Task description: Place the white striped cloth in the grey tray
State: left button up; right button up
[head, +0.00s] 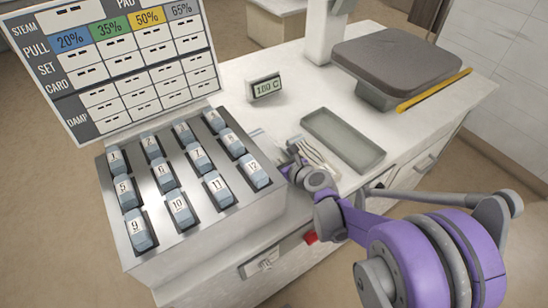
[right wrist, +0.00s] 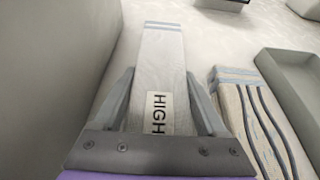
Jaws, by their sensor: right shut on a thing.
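My right gripper (head: 293,157) is low over the white counter, between the numbered rack and the grey tray. In the right wrist view its fingers (right wrist: 160,105) are shut on a folded whitish cloth (right wrist: 163,60) with blue stripes at its far end and a "HIGH" label. The grey tray (head: 343,138) is empty, to the right of both cloths.
The metal rack (head: 140,262) of numbered blue-grey rolls stands close on the left, under a settings board (head: 120,65). A "180 C" display (head: 265,87) stands behind. A padded press (head: 395,60) and a yellow stick (head: 433,90) are at the back right.

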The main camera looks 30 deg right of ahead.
jog(key=shift+f, duration=0.15)
jog(key=o, duration=1.5)
